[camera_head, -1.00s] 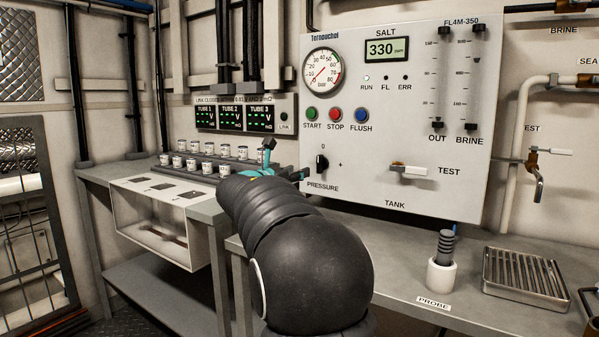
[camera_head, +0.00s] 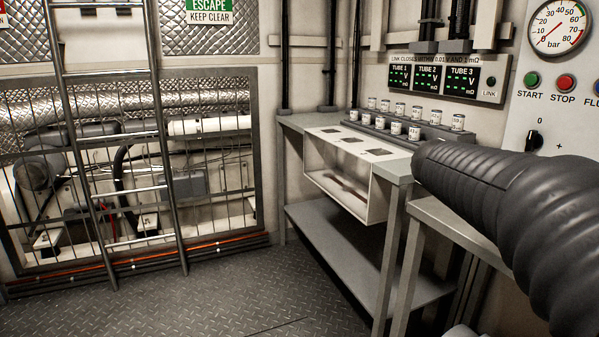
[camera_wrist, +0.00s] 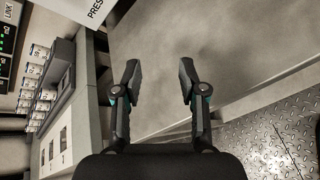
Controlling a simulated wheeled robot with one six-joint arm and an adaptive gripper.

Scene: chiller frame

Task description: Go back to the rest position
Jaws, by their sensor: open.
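My gripper (camera_wrist: 160,82) shows in the wrist view with its two dark fingers spread apart and nothing between them. It is over a grey bench top (camera_wrist: 210,45), and the diamond-plate floor shows at the lower right. In the head view my black ribbed arm comes in from the right, and my gripper is hidden there.
A grey bench (camera_head: 399,165) carries a rack (camera_head: 385,131) with several white cups and a white open-fronted box (camera_head: 318,178) with square slots. A ladder (camera_head: 72,120) and mesh-guarded pipes stand at left. The floor (camera_head: 200,300) in front is clear.

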